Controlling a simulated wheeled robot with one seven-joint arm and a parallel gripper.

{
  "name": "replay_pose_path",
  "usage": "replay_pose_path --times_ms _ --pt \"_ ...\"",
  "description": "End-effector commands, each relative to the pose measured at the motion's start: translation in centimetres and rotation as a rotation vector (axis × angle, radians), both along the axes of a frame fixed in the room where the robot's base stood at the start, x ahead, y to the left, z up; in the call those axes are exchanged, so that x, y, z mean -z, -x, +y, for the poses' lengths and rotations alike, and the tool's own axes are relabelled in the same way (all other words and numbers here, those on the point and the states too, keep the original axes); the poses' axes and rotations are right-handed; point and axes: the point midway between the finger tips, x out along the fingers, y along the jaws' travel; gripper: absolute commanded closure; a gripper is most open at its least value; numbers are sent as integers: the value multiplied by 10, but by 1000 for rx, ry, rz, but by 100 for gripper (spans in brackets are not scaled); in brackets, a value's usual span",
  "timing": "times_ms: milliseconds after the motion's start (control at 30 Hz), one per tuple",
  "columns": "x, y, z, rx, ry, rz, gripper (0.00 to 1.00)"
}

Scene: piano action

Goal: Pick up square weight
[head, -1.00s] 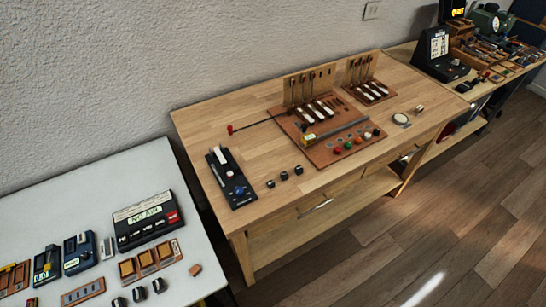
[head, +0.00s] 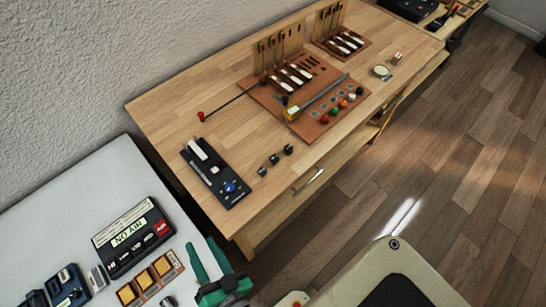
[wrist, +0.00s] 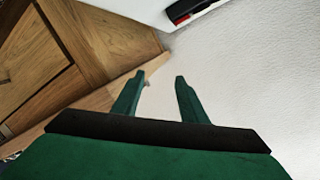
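Three small dark weights stand in a row near the front edge of the wooden table in the head view: a left one (head: 262,171), a middle one (head: 273,159) and a right one (head: 288,149). They are too small to tell which is square. My green gripper (head: 201,243) is at the bottom of the head view, over the right side of the grey table, to the lower left of these weights and apart from them. In the wrist view my gripper (wrist: 159,77) is open, with nothing between its fingers.
The wooden table (head: 160,105) holds a black scale-like device (head: 215,172) left of the weights and a brown board (head: 310,132) behind them. The grey table (head: 60,225) holds a black "NO AIR" box (head: 132,236) and wooden blocks (head: 145,279).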

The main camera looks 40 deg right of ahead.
Motion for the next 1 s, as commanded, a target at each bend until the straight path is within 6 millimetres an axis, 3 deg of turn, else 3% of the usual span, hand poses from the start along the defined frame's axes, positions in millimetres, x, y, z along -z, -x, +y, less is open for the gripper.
replay_pose_path --times_ms 33,200,500,700,1000 --pt "-7 -22 2 11 -72 -27 61" --pt "-28 -86 16 -1 -317 -88 61" --pt "-92 -186 32 -120 -662 -163 61" --pt "-142 -237 38 -242 -817 -162 61" --pt "-204 -284 43 -426 -937 -52 61"
